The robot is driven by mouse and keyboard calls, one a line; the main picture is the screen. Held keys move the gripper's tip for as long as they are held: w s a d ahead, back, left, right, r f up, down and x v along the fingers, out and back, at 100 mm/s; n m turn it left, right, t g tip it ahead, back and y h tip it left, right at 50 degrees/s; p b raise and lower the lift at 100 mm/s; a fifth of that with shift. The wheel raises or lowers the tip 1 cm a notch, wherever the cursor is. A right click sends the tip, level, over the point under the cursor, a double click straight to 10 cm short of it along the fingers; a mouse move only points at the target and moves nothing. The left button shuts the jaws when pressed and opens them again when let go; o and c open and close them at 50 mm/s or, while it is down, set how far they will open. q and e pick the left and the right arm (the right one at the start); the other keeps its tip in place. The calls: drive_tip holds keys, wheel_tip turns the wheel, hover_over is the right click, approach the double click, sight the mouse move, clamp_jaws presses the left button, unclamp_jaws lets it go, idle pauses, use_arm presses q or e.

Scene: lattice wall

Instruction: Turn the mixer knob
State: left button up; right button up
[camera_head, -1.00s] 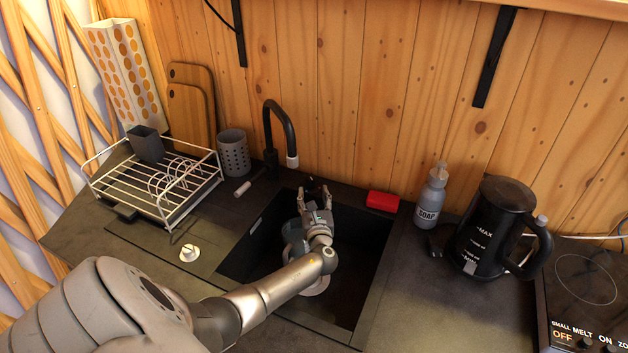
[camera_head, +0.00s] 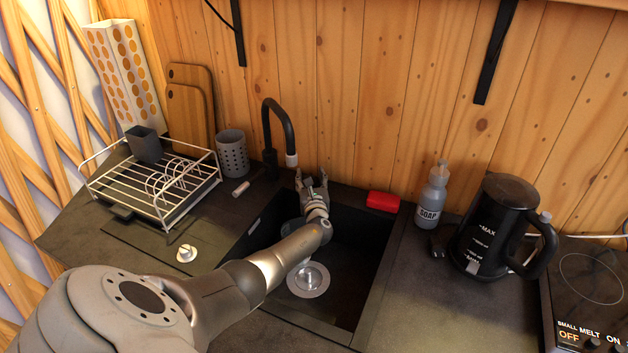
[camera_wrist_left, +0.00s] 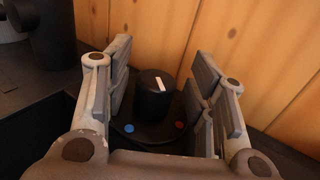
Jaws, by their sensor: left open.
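The mixer knob (camera_wrist_left: 154,98) is a black upright cylinder with a white mark on its top, seen in the left wrist view. It stands on a round black base with a blue dot and a red dot. My left gripper (camera_wrist_left: 161,62) is open, with one finger on each side of the knob. Gaps show between the knob and both fingers. In the head view my left gripper (camera_head: 311,175) is at the sink's back edge, right of the black faucet (camera_head: 282,125), and largely hides the knob. My right gripper is not in view.
The sink (camera_head: 345,255) lies below my left arm. A red sponge (camera_head: 382,201), a soap bottle (camera_head: 432,196) and a black kettle (camera_head: 492,230) stand to the right. A dish rack (camera_head: 150,185), a grey cup (camera_head: 233,153) and a white knob (camera_head: 187,253) are to the left.

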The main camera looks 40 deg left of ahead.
use_arm(q)
drive_tip(key=shift+r, duration=0.1)
drive_tip(key=shift+c, duration=0.9)
drive_tip(key=c, duration=0.9)
